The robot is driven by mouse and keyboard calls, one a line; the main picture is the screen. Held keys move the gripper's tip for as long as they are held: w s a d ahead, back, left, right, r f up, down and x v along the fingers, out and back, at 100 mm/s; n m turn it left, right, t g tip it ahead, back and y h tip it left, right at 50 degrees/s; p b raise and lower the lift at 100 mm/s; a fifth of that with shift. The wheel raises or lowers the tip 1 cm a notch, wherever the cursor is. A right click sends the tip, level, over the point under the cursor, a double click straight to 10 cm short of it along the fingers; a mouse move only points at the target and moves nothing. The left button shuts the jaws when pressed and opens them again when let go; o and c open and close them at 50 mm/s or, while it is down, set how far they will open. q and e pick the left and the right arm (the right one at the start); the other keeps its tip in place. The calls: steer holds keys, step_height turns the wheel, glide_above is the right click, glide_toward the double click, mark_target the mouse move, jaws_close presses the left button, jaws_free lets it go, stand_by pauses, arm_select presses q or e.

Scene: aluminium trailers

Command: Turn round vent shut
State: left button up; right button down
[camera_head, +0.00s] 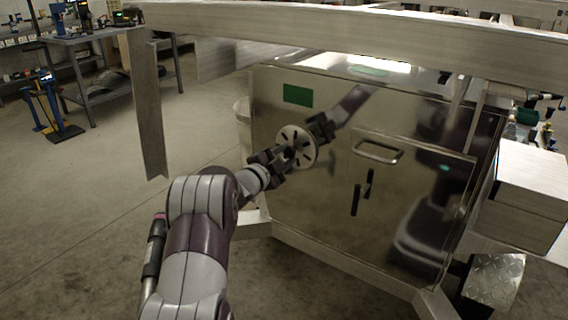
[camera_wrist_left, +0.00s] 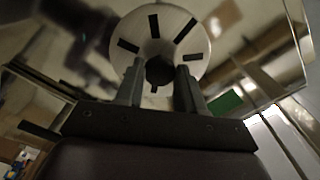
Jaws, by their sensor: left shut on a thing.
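The round vent (camera_head: 299,147) is a pale disc with dark radial slots on the front face of the shiny metal box (camera_head: 300,200). In the left wrist view the vent (camera_wrist_left: 158,28) shows at the top, with a dark round centre between my fingers. My left gripper (camera_head: 287,155) is at the middle of the vent. In the left wrist view its two fingers (camera_wrist_left: 161,88) are closed around the vent's centre knob, which they partly hide. The dark slots are visible. My right gripper is in neither view.
A workbench (camera_head: 95,60) stands far left.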

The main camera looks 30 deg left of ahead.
arm_select(q)
steer(key=shift+f+m+b, duration=0.1)
steer(key=shift+m+b, duration=0.3)
steer(key=shift+m, duration=0.2)
steer(key=o, duration=1)
steer(key=shift+o, duration=0.2)
steer(key=s+a+p, duration=0.1)
steer(key=s+p, duration=0.1)
steer(key=s, duration=1)
steer(key=shift+s, duration=0.35)
